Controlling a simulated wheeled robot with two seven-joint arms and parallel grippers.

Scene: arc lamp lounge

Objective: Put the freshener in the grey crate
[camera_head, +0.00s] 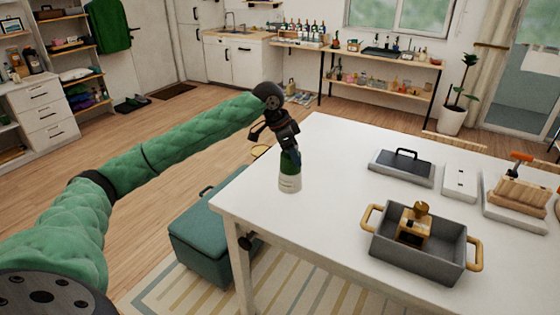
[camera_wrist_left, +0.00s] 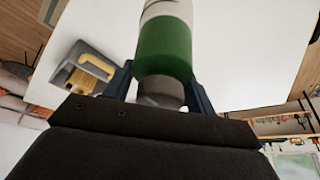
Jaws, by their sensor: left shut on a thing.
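The freshener (camera_head: 290,180) is a green bottle with a pale lower part, upright at the table's left side. My left gripper (camera_head: 288,150) is shut on its upper end from above. In the left wrist view the freshener (camera_wrist_left: 165,45) sits between the two fingers. I cannot tell whether its base touches the table. The grey crate (camera_head: 388,247) has wooden handles and stands to the right, nearer the front edge. It holds a wooden item with a round gold-brown knob (camera_head: 415,228). The crate also shows in the left wrist view (camera_wrist_left: 62,72). My right gripper is not in view.
The white table (camera_head: 325,195) is bare between the freshener and the crate. Behind the crate are a dark-topped grey case (camera_head: 402,170), a white box (camera_head: 459,183) and a tray with a wooden block (camera_head: 522,193). A green ottoman (camera_head: 205,245) stands left of the table.

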